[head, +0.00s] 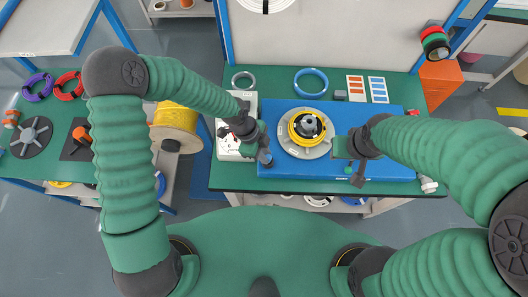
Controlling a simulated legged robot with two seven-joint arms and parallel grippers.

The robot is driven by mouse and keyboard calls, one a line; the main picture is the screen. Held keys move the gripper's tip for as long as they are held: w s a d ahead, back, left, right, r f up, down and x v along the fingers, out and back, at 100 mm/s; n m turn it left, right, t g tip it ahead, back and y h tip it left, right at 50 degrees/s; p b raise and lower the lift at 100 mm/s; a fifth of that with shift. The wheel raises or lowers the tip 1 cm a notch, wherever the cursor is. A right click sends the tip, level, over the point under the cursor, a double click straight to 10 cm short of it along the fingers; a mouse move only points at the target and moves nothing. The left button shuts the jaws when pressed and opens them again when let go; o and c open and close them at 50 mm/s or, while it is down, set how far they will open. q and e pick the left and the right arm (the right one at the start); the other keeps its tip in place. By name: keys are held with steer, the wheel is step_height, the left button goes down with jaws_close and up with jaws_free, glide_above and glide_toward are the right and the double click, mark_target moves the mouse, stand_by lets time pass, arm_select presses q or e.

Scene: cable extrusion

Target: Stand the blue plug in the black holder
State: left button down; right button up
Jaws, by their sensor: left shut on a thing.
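My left gripper (261,150) is shut on a small blue-grey piece, the blue plug (265,158), just at the left edge of the blue mat. The gripper hides part of the plug. I cannot pick out the black holder for certain; a small dark piece (222,131) shows on the white panel (228,152) left of the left gripper, partly hidden by the arm. My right gripper (357,165) is over the right part of the blue mat, and I cannot tell whether its fingers are open.
A grey reel with yellow cable (303,145) and a dark hub stands on the blue mat (300,176) between the grippers. A blue ring (311,71) and two label cards (378,89) lie behind it. A large yellow spool (174,125) stands left of the green table (230,181).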

arm_select(q)
steer(key=shift+a+f, duration=0.15)
steer(key=shift+f, duration=0.25)
steer(key=shift+a, duration=0.1)
steer(key=shift+d, duration=0.3)
steer(key=shift+a, duration=0.2)
stand_by(0.4)
steer(key=shift+f, duration=0.4)
stand_by(0.5)
